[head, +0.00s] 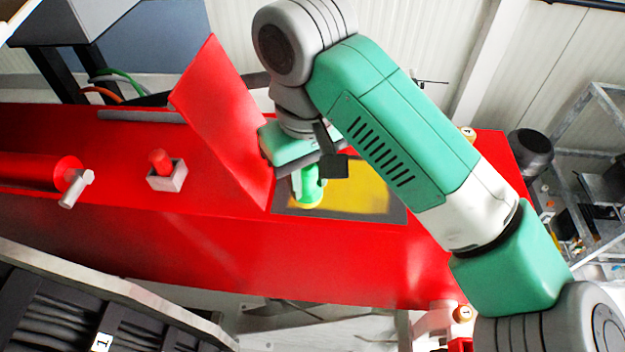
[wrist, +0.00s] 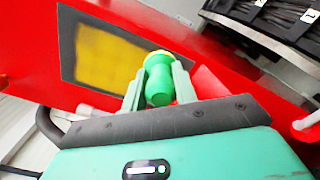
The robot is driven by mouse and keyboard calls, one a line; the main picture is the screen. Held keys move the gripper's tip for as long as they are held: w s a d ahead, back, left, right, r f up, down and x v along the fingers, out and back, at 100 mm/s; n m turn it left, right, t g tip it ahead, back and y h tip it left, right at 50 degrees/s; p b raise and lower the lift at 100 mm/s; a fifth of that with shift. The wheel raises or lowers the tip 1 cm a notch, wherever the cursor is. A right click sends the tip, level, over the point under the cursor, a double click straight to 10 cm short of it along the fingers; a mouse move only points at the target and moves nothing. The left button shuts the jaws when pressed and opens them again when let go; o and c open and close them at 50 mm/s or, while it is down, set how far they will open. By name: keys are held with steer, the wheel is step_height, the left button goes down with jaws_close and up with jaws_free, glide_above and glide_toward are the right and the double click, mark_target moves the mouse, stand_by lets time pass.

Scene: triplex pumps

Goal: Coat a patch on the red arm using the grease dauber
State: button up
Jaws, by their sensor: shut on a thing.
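The red arm (head: 180,240) is a long red beam across the head view. On its top lies a dark grey rectangular patch (head: 398,214) whose inside is largely coated yellow (head: 368,190); it also shows in the wrist view (wrist: 68,30). My gripper (wrist: 158,84) is shut on the green handle of the grease dauber (wrist: 159,88). The dauber (head: 307,190) points down with its yellow head at the left end of the patch in the head view. I cannot tell if the head touches the surface. My arm hides part of the patch's right side.
A tall red plate (head: 222,120) rises from the beam just left of the gripper. A small grey box with a red peg (head: 166,178) and a red cylinder with a grey handle (head: 76,188) are further left. Dark cable trays (head: 60,320) lie in front.

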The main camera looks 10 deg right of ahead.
mark_target(308, 168)
steer(key=shift+r, duration=2.6)
